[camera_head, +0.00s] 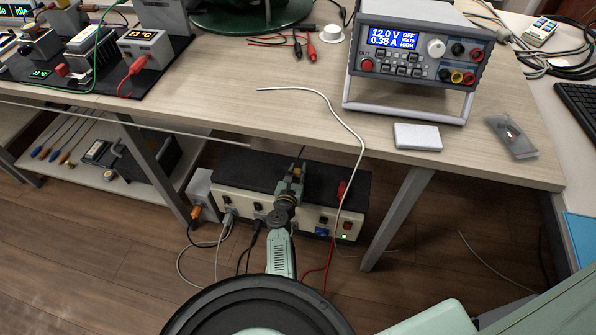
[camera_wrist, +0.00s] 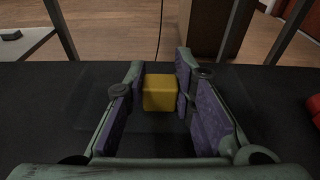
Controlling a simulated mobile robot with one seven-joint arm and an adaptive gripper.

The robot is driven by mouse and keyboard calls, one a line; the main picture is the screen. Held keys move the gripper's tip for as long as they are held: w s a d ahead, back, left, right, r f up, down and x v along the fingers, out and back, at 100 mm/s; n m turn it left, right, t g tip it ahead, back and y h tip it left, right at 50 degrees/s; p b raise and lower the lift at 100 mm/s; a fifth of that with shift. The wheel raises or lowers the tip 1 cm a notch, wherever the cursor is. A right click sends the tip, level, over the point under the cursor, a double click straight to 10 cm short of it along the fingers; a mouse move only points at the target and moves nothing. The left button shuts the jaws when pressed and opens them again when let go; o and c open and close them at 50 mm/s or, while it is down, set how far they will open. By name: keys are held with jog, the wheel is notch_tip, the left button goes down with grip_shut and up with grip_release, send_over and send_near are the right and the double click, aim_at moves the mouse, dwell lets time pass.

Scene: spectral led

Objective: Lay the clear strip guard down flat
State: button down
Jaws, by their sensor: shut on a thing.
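My gripper (camera_head: 290,170) is low under the workbench, over the black top of a cream power unit (camera_head: 270,208). In the wrist view my gripper (camera_wrist: 158,92) has its purple-padded fingers shut on a small yellow block (camera_wrist: 160,93). The block stands above the black surface and looks like a grip tab. The clear strip guard itself is hard to make out. A faint see-through outline shows around the fingers in the wrist view, and I cannot tell its tilt. In the head view my gripper hides the block.
The workbench (camera_head: 230,110) overhangs behind, with a metal leg (camera_head: 398,215) to the right. A white cable (camera_head: 340,120) hangs over its edge past my gripper. Plugs and cords (camera_head: 222,225) crowd the unit's front left. A red switch (camera_head: 347,226) is at its right.

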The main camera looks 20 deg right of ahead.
jog(key=c, duration=1.4)
grip_release()
jog(key=shift+f, duration=0.15)
jog(key=shift+o, duration=0.2)
jog(key=shift+r, duration=0.2)
